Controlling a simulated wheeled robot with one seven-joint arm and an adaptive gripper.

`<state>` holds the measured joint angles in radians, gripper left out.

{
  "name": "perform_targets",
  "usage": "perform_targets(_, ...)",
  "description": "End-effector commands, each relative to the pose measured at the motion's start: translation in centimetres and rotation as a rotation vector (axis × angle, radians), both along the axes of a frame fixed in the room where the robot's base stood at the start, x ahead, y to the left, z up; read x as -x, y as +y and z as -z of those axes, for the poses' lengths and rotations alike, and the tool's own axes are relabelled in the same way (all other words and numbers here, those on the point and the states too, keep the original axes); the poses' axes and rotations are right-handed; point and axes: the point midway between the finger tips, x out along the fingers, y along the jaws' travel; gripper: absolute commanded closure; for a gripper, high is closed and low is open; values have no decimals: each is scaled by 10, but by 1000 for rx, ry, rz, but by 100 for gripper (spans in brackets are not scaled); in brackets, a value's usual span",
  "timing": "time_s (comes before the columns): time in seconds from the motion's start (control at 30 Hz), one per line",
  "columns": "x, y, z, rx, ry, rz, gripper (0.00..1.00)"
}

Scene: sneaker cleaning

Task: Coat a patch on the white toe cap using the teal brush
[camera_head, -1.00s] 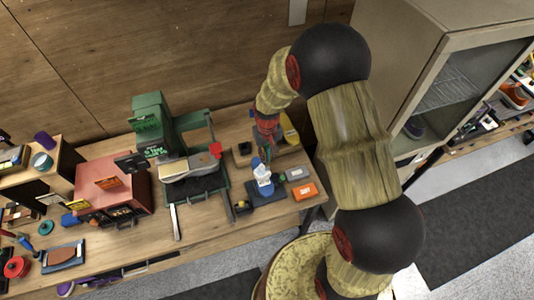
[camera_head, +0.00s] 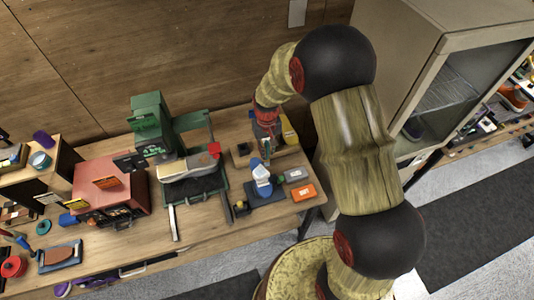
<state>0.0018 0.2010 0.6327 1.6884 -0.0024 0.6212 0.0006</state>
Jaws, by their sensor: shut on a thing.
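My gripper (camera_head: 265,130) points down at the right end of the workbench, small and partly dark in the head view. It is shut on a thin upright thing with teal on it, which I take to be the teal brush (camera_head: 265,149). Just below it in the picture stands a small blue and white object (camera_head: 262,180) on a dark base. The brush is apart from this shoe.
An orange box (camera_head: 303,193) and a grey block (camera_head: 296,175) lie right of the blue object. A green machine (camera_head: 150,125) stands behind the shoe. A red-brown case (camera_head: 110,190) is farther left. A cabinet (camera_head: 425,60) stands at the right.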

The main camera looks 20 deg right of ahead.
Motion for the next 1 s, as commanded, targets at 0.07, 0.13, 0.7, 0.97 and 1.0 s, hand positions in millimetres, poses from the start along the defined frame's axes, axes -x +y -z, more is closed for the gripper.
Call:
perform_targets(0.07,0,0,-9,0,2,-1,100)
perform_targets(0.13,-1,0,-15,0,3,-1,100)
perform_targets(0.7,-8,0,-58,0,2,-1,100)
perform_targets(0.97,-8,0,-57,0,3,-1,100)
perform_targets(1.0,-8,0,-57,0,3,-1,100)
